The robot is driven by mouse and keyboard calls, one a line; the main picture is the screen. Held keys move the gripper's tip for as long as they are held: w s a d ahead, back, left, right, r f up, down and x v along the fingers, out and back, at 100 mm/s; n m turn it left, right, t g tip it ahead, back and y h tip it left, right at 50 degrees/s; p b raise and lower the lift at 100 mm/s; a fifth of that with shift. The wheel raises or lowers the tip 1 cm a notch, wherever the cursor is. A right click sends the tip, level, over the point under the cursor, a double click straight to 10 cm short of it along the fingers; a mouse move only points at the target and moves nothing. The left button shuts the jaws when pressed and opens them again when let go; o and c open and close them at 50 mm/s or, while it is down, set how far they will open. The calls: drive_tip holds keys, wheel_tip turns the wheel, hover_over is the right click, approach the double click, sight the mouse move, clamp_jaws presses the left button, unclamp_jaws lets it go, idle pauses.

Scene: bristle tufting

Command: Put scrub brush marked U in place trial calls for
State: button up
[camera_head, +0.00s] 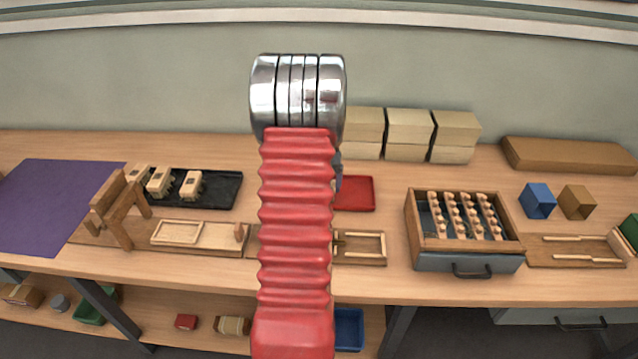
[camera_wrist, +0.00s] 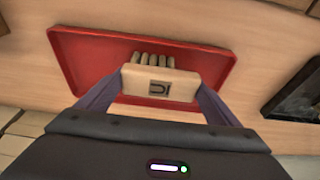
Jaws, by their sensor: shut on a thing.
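In the wrist view, the scrub brush marked U (camera_wrist: 160,84) is a pale block with a dark, sideways-looking U mark and several tufts along its far edge. My gripper (camera_wrist: 156,100) is shut on it, a finger at each side. The brush is over or in the red tray (camera_wrist: 205,60); I cannot tell whether it touches the tray floor. In the head view, the red tray (camera_head: 362,193) shows right of my red arm, which hides the brush and most of my gripper.
A black tray (camera_head: 222,188) with several pale brushes stands left, near a wooden stand (camera_head: 120,207) and purple mat (camera_head: 45,205). A wooden case (camera_head: 415,225) with pegged rows is at right, near blue (camera_head: 537,200) and tan (camera_head: 577,202) blocks. Stacked boxes (camera_head: 408,130) stand behind.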

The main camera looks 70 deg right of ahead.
drive_tip(key=o, duration=1.1)
drive_tip(key=shift+f, duration=0.1)
drive_tip(key=v, duration=1.2)
drive_tip(key=shift+s, duration=0.1)
